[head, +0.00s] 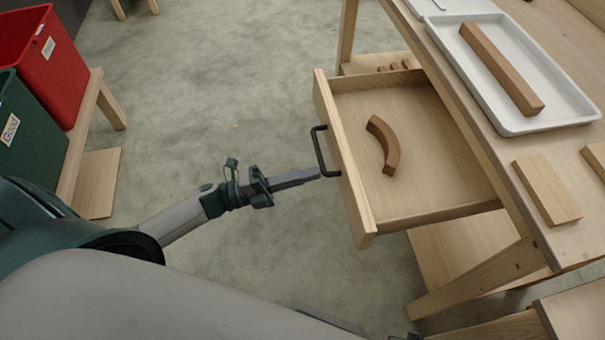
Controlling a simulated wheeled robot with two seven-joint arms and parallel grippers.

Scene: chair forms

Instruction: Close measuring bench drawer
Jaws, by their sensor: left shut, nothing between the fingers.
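The measuring bench drawer (440,144) is pulled out to the left from under the bench top (466,85). Its wooden front (345,165) carries a dark bar handle (319,152). A curved wooden piece (384,146) lies inside, and a few small wooden pieces (394,67) show at its far side. My left gripper (318,174) is shut and empty, with its fingertips at the near end of the handle, close to the drawer front. I cannot tell if they touch.
On the bench, a white tray (582,113) holds a long wooden bar (500,66), with a flat wooden block (547,190) nearer. A red bin (42,62) and a green bin (30,135) stand at left. Open floor (225,80) lies between.

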